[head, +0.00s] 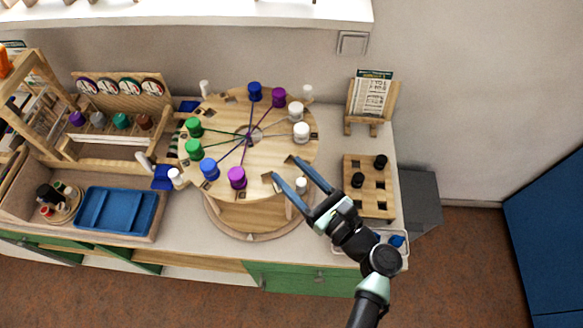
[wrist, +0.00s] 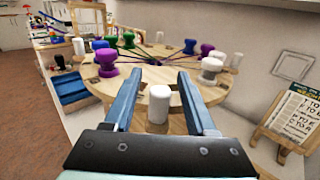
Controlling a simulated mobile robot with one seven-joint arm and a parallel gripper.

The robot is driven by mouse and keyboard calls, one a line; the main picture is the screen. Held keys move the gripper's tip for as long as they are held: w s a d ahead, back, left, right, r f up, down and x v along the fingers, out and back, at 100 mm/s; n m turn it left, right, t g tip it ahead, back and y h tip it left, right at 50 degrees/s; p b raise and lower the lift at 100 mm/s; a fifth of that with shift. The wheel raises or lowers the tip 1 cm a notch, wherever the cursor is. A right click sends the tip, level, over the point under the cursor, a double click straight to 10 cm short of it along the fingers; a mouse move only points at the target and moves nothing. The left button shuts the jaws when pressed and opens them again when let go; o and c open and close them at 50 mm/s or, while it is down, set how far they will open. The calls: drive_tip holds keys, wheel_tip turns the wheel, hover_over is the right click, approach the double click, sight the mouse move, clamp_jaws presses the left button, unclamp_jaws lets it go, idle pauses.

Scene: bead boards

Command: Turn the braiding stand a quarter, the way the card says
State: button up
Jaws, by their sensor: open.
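The braiding stand (head: 262,160) is a round wooden disc on a round wooden base, with a dark hole in its middle. Blue, purple, green and white bobbins sit around its top, with threads running to the hole. White pegs stand at its rim; the front right peg (head: 301,185) also shows in the wrist view (wrist: 159,103). My gripper (head: 281,168) is open at the front right of the disc. In the wrist view its fingers (wrist: 160,78) lie on either side of the white peg, apart from it. The card (head: 371,95) stands on a wooden easel; its text is too small to read.
A wooden block with holes (head: 369,190) and black pegs stands right of the stand. A clear tray with blue pieces (head: 397,241) is at the front right. A blue tray (head: 117,210) and wooden racks fill the left. A white shelf (head: 200,12) overhangs the back.

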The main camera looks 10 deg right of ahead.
drive_tip(key=shift+w+a, duration=0.25)
drive_tip(key=shift+w, duration=0.15)
clamp_jaws()
idle(1.2)
